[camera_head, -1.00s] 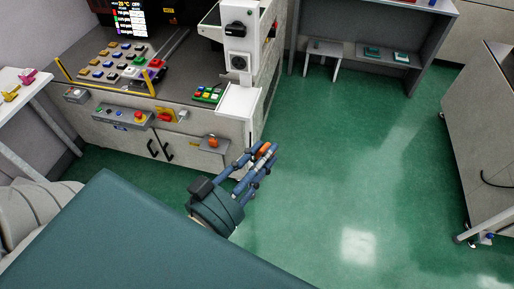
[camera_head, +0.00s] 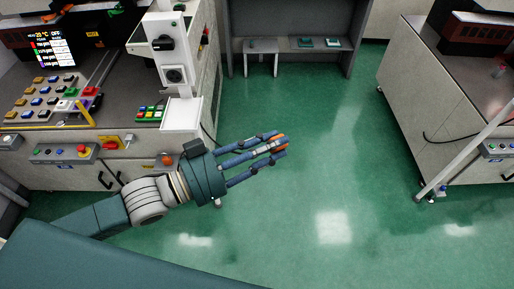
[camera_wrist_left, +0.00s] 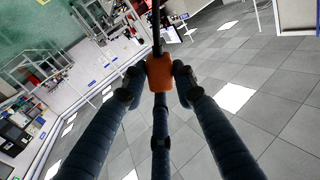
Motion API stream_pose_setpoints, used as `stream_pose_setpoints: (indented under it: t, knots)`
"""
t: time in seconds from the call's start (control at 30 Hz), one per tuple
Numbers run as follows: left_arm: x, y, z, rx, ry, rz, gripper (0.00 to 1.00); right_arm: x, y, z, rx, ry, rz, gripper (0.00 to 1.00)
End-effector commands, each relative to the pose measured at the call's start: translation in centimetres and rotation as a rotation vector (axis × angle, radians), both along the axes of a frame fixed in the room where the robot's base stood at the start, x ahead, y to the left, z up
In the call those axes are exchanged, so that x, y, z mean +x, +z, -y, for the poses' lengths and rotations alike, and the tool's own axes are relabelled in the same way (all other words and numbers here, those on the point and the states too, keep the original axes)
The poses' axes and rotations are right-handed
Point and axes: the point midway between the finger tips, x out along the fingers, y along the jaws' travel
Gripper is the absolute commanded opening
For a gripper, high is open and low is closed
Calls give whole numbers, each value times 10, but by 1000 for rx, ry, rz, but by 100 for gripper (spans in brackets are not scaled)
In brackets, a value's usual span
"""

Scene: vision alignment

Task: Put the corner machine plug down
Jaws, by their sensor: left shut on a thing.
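The plug (camera_head: 279,148) is a small orange piece at the fingertips of my left gripper (camera_head: 279,143). In the left wrist view the orange plug (camera_wrist_left: 160,74) sits between the three dark blue fingers, with a thin dark part running up from it. My left gripper (camera_wrist_left: 160,85) is shut on it, held out in the air over the green floor. In the head view the fingers hide part of the plug. My right gripper is not in view.
The corner machine's white column (camera_head: 171,50) with a round socket (camera_head: 174,75) stands left of the gripper, above a control bench (camera_head: 55,178). A grey shelf unit (camera_head: 235,45) is at the back. Another bench (camera_head: 420,110) stands right. The green floor (camera_head: 330,140) between is clear.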

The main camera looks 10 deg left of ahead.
Motion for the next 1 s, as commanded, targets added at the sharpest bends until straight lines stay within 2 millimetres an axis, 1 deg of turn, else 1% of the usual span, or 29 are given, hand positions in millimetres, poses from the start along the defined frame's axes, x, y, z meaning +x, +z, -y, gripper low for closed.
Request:
stream_pose_setpoints:
  t: [0.07,0.2,0.37,0.6,1.0]
  knots:
    - [5,3,3,10,-33,6,0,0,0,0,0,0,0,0]
    - [7,6,14,3,-88,8,0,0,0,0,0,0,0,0]
    - [12,7,19,9,-137,6,0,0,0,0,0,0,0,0]
    - [16,11,32,1,-207,8,0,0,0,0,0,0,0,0]
    - [19,12,37,4,-256,3,0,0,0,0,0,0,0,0]
